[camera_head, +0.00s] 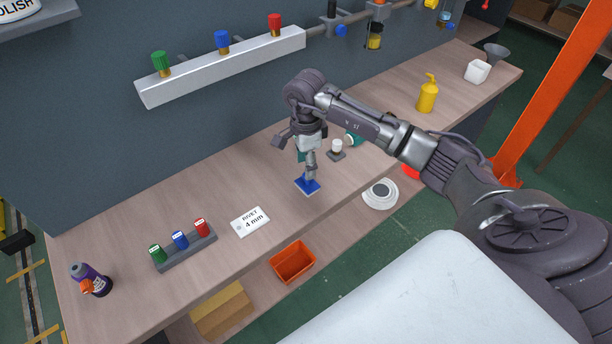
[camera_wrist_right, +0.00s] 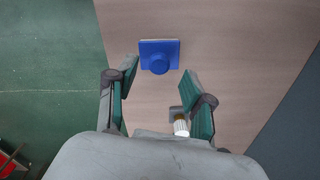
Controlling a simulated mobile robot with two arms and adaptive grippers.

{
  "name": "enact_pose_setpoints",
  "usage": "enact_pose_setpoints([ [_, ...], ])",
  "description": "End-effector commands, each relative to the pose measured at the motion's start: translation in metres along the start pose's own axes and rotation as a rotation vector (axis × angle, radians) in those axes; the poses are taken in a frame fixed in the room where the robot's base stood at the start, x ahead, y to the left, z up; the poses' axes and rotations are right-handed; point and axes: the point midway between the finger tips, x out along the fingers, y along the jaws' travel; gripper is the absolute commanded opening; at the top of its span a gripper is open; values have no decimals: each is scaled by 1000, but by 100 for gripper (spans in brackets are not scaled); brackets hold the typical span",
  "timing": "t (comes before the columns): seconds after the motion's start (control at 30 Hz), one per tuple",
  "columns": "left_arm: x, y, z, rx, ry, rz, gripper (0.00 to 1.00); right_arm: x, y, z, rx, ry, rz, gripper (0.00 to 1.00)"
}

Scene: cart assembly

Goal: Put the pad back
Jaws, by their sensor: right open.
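The blue pad (camera_head: 308,187), a square with a round knob on top, lies on the wooden bench near its front edge. In the right wrist view the pad (camera_wrist_right: 159,55) shows whole, just beyond the fingertips. My right gripper (camera_head: 309,168) points down close over the pad in the head view. In the right wrist view its two green-faced fingers (camera_wrist_right: 160,80) stand apart with nothing between their tips. Whether a finger touches the pad I cannot tell. My left gripper is not in view.
A small grey holder with a white-topped piece (camera_head: 336,149) stands beside the gripper. To the left are a white "RIVET 4 mm" card (camera_head: 250,222) and a grey rack (camera_head: 186,252) with three coloured pieces. An orange bin (camera_head: 293,262) is below the front edge. A yellow bottle (camera_head: 427,96) stands right.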

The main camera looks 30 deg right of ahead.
Motion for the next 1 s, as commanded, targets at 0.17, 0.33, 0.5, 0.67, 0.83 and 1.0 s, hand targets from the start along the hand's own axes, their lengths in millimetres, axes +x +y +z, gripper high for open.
enact_pose_setpoints([
  [0.17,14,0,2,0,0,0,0,-36,-2,0,1,0,-6,52],
  [0.33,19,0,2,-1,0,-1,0,-60,-1,0,1,-1,-3,52],
  [0.5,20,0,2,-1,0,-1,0,-69,0,0,1,0,1,52],
  [0.67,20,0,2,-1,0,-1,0,-70,0,0,1,0,1,52],
  [0.83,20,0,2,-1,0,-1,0,-70,0,0,1,0,1,52],
  [1.0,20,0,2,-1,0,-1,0,-69,0,0,1,-1,0,52],
])
